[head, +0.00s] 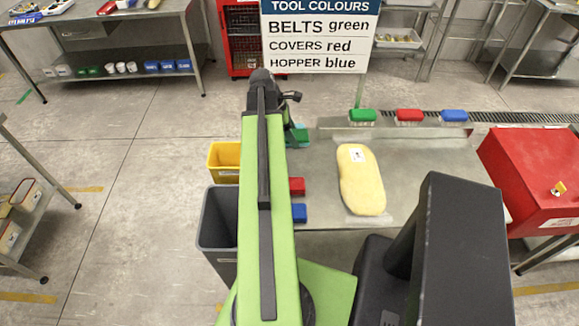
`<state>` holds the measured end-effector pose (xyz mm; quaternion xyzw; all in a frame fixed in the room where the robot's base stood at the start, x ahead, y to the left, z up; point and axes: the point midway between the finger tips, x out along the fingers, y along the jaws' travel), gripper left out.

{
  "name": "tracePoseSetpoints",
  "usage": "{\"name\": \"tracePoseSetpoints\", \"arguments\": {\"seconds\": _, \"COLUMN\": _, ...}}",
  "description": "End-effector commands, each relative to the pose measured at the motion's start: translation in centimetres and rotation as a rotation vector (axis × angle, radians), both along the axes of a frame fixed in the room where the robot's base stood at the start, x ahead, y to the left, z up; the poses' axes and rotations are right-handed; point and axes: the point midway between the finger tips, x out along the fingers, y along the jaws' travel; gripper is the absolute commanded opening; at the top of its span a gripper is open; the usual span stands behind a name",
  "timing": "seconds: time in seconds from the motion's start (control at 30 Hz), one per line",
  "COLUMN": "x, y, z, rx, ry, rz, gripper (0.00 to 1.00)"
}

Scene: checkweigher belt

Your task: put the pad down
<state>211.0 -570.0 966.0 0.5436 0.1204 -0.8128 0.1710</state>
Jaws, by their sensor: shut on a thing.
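My gripper (289,117) points down beyond the end of my green arm, which hides much of it. It is shut on a green pad (299,137) at the left back corner of the steel table (405,165). The pad is partly hidden, and I cannot tell whether it touches the table. A red pad (297,186) and a blue pad (299,213) lie along the table's left edge, nearer to me. Green (362,116), red (409,115) and blue (454,115) blocks with pale undersides stand along the back ledge.
A pale yellow slab (361,180) with a white label lies mid-table. A yellow bin (225,160) and a grey bin (217,220) stand left of the table. A red box (535,170) stands right. A sign (319,37) reads belts green, covers red, hopper blue.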

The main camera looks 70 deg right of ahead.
Motion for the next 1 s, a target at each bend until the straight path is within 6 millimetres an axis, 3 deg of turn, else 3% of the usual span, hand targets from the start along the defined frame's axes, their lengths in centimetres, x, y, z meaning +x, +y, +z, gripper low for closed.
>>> {"name": "tracePoseSetpoints", "arguments": {"seconds": 0.1, "x": -4.2, "y": -3.5, "z": -1.6, "rx": 0.0, "ry": 0.0, "rz": -0.031, "gripper": 0.2}}
{"name": "tracePoseSetpoints", "arguments": {"seconds": 0.2, "x": -7.0, "y": -5.2, "z": -2.1, "rx": 0.0, "ry": 0.002, "rz": -0.046, "gripper": 0.2}}
{"name": "tracePoseSetpoints", "arguments": {"seconds": 0.4, "x": -8.5, "y": -5.9, "z": -2.2, "rx": 0.0, "ry": 0.002, "rz": -0.05, "gripper": 0.2}}
{"name": "tracePoseSetpoints", "arguments": {"seconds": 0.53, "x": -7.1, "y": -5.0, "z": -3.6, "rx": 0.0, "ry": 0.002, "rz": -0.048, "gripper": 0.2}}
{"name": "tracePoseSetpoints", "arguments": {"seconds": 0.8, "x": -1.1, "y": -1.4, "z": -8.1, "rx": -0.001, "ry": 0.002, "rz": -0.045, "gripper": 0.2}}
{"name": "tracePoseSetpoints", "arguments": {"seconds": 1.0, "x": 1.4, "y": 0.1, "z": -9.3, "rx": -0.001, "ry": 0.002, "rz": -0.049, "gripper": 0.2}}
